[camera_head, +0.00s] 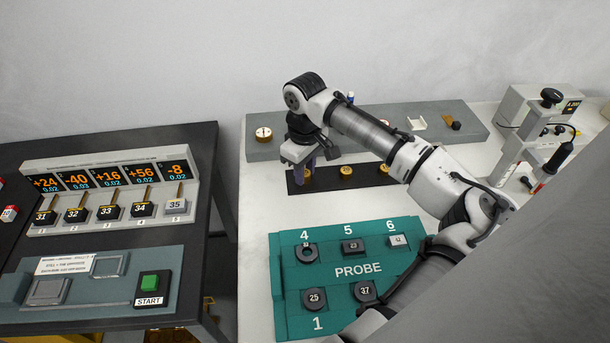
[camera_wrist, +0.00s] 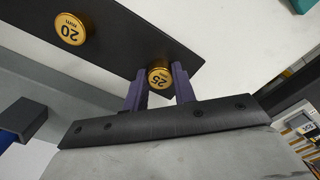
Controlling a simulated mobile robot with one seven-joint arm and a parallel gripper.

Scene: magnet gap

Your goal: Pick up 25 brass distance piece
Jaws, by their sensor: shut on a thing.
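My gripper (camera_head: 304,176) reaches down over the left end of the black strip (camera_head: 328,183). In the wrist view its two purple fingers (camera_wrist: 160,84) are shut on the round brass 25 distance piece (camera_wrist: 159,77), one finger on each side. The piece's top face, marked 25, shows upside down between the fingertips. In the head view the brass piece is mostly hidden by the fingers. I cannot tell whether it touches the strip or is slightly raised.
Another brass piece, marked 20 (camera_wrist: 70,29), sits on the strip; more brass pieces (camera_head: 346,171) stand to the right. A grey shelf (camera_head: 380,120) runs behind. A teal PROBE tray (camera_head: 345,254) with numbered probes lies in front. A display panel (camera_head: 110,195) stands left.

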